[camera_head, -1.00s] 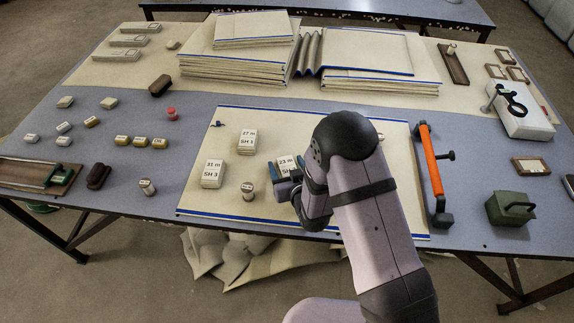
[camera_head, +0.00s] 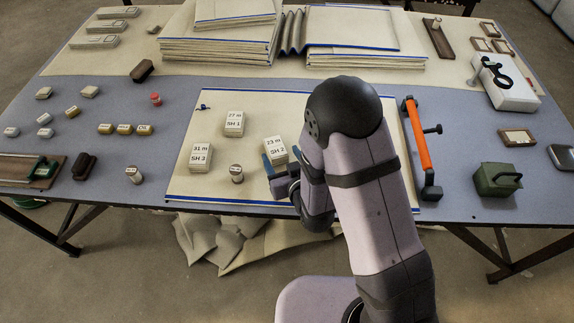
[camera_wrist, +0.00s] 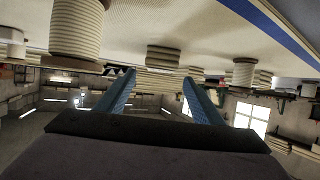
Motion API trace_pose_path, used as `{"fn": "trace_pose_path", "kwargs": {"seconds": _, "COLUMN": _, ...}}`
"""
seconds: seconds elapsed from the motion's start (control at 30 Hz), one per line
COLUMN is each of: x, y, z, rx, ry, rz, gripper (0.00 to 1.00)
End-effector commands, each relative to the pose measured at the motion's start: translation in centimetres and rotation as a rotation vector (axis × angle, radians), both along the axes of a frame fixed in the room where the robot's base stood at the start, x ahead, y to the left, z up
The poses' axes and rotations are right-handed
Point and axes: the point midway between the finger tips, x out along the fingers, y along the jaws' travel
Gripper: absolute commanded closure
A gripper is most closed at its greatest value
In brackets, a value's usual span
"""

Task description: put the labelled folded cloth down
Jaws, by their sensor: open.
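The labelled folded cloth, marked 23 m SH 2 (camera_head: 275,150), stands upright on the cream sheet (camera_head: 215,190) in the head view. My gripper (camera_head: 269,170) is just in front of it, on the near side, partly hidden by my arm. In the wrist view my gripper (camera_wrist: 158,78) has its two blue fingers apart with nothing held between them. The wrist picture is upside down.
Cloths marked 27 m SH 1 (camera_head: 234,123) and 31 m SH 3 (camera_head: 200,157) and a small spool (camera_head: 236,174) stand to the left. An orange-handled bar (camera_head: 418,140) lies right. Large folded stacks (camera_head: 222,45) fill the back. The sheet's far middle is clear.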

Motion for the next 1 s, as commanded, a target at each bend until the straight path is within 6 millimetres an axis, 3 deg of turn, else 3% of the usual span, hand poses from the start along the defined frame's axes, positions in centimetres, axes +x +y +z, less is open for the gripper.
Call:
{"fn": "trace_pose_path", "kwargs": {"seconds": 0.13, "x": -1.9, "y": -0.8, "z": 0.8, "rx": 0.0, "ry": 0.0, "rz": 0.0, "gripper": 0.39}}
{"fn": "trace_pose_path", "kwargs": {"seconds": 0.4, "x": -3.0, "y": -1.2, "z": 1.7, "rx": -0.002, "ry": 0.004, "rz": -0.001, "gripper": 0.39}}
{"fn": "trace_pose_path", "kwargs": {"seconds": 1.0, "x": -3.8, "y": -1.6, "z": 1.7, "rx": 0.0, "ry": -0.001, "rz": 0.0, "gripper": 0.39}}
